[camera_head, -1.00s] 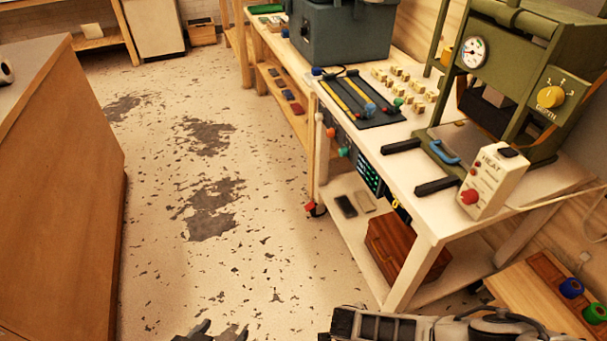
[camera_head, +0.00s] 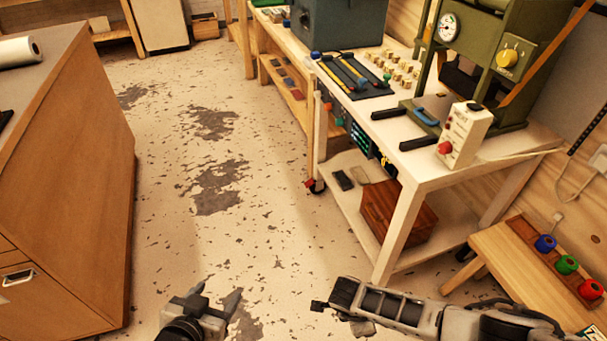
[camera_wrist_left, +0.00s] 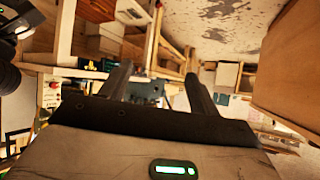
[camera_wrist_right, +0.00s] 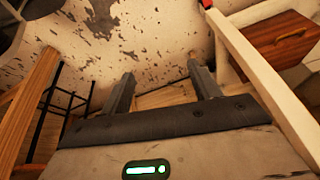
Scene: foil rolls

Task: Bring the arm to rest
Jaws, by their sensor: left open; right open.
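My left gripper (camera_head: 219,290) is at the bottom of the head view, above the bare floor, with its two fingers apart. In the left wrist view the same gripper (camera_wrist_left: 156,82) is open with nothing between its fingers. My right arm (camera_head: 400,308) comes in from the lower right of the head view; its fingers are not clear there. In the right wrist view my right gripper (camera_wrist_right: 163,84) is open and empty, with the floor and some pale wood beyond it. Neither gripper touches anything that I can see.
A wheeled white cart (camera_head: 440,172) carries a green press (camera_head: 487,52) and a heat box (camera_head: 465,134). A low wooden bench (camera_head: 508,268) with blue, green and red rolls stands at the right. A wooden cabinet (camera_head: 75,175) with a white roll (camera_head: 18,50) is left. The floor between is clear.

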